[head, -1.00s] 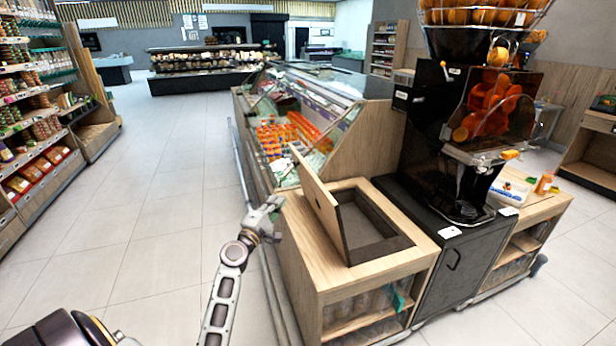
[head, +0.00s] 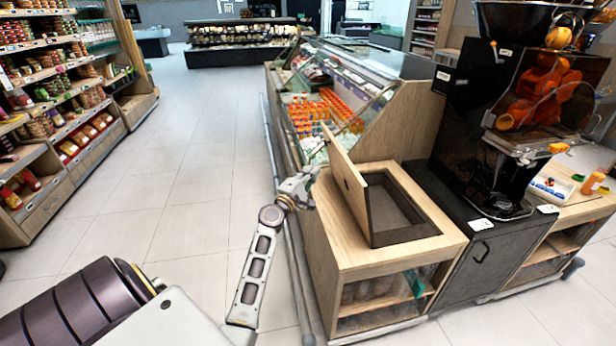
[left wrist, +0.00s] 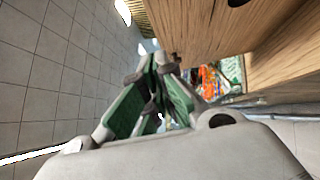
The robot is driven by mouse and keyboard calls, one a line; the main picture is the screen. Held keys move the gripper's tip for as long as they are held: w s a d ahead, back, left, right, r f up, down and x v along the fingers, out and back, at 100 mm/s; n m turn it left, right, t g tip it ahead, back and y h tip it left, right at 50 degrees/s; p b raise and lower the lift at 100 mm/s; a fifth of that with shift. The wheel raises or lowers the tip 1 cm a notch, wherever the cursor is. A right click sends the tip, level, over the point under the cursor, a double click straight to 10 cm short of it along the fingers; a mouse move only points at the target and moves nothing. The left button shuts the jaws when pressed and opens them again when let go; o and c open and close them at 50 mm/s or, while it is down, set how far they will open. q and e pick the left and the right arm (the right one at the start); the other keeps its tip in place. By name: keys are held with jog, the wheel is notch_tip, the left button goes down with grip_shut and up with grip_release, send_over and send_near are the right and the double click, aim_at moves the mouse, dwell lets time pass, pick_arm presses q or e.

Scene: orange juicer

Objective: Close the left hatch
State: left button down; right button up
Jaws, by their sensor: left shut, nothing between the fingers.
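The left hatch (head: 347,184) is a wooden lid standing open, tilted up at the left side of a dark recessed opening (head: 398,208) in the wooden counter top. My left gripper (head: 307,180) is just left of the raised lid, near its outer face; I cannot tell whether it touches. In the left wrist view the left gripper (left wrist: 155,72) shows green-padded fingers, shut and empty, with a wooden surface (left wrist: 190,25) close above and right of them. My right gripper is not in view.
The wooden cabinet (head: 345,275) stands beside a black orange juicer (head: 510,120). A glass display case (head: 375,65) with orange bottles is behind it. A metal rail (head: 272,150) runs along the left side. Open tiled floor lies left, then stocked shelves (head: 50,110).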

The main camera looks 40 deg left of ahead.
pick_arm(q)
jog(key=x, duration=0.2)
jog(key=p, duration=0.1)
send_near(338, 150)
jog(key=shift+w+a, duration=1)
jog(key=shift+w, duration=0.35)
jog(key=shift+w+d+r+p, duration=0.3)
jog(key=shift+w+d+r, duration=0.2)
jog(key=shift+w+d, duration=0.3)
jog(key=shift+w, duration=0.15)
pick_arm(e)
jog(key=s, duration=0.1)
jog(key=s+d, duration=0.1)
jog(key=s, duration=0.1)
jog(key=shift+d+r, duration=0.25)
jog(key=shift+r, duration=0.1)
